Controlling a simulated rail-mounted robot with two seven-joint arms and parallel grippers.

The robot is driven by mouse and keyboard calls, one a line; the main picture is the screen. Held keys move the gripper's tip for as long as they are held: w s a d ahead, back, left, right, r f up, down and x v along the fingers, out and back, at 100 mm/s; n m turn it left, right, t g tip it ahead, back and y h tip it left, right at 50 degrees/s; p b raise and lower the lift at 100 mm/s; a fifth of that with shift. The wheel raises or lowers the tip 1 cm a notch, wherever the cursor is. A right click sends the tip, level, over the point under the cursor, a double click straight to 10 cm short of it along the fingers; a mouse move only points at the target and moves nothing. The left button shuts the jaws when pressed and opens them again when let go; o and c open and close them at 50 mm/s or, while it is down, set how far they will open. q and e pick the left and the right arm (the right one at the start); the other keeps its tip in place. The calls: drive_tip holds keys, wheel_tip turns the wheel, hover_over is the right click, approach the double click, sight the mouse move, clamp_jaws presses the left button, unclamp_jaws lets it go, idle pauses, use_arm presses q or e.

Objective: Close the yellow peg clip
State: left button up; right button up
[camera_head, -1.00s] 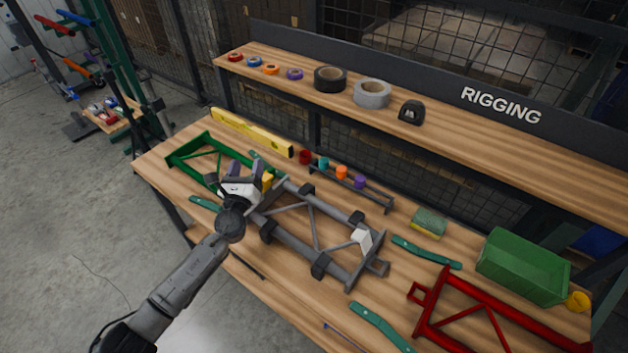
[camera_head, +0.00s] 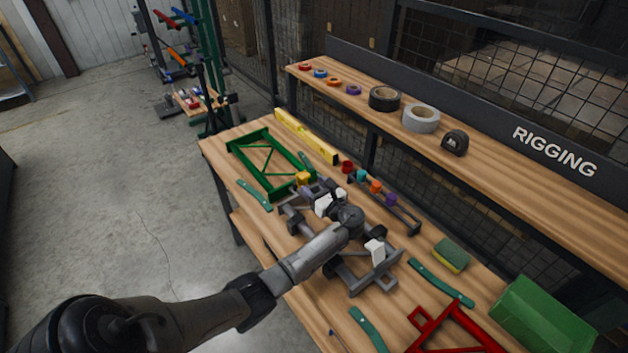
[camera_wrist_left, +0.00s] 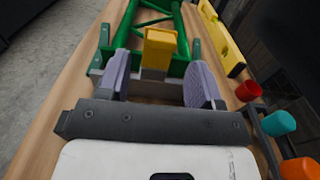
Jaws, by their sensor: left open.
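The yellow peg clip (camera_head: 303,178) stands at the far left end of the grey frame (camera_head: 373,281), close to the green frame. In the left wrist view the yellow clip (camera_wrist_left: 159,48) rises upright from a grey base, just beyond the fingertips. My left gripper (camera_head: 318,188) is open, its two purple-grey fingers spread to either side of the clip's line. It also shows in the left wrist view (camera_wrist_left: 159,84), with nothing between the fingers and the clip apart from them. My arm hides part of the grey frame. My right gripper is out of view.
A green frame (camera_head: 246,155) lies beyond the clip, with a yellow level (camera_head: 305,136) behind. A rack with coloured pegs (camera_head: 376,187) stands close on the right. A red frame (camera_head: 421,323), green bin (camera_head: 540,318) and sponge (camera_head: 452,254) occupy the right side.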

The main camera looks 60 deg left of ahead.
sight(305, 178)
use_arm(q)
drive_tip(key=shift+s+a+b, duration=0.1)
drive_tip(key=shift+a+b, duration=0.3)
drive_tip(key=shift+a, duration=2.25)
drive_tip(key=shift+c, duration=0.2)
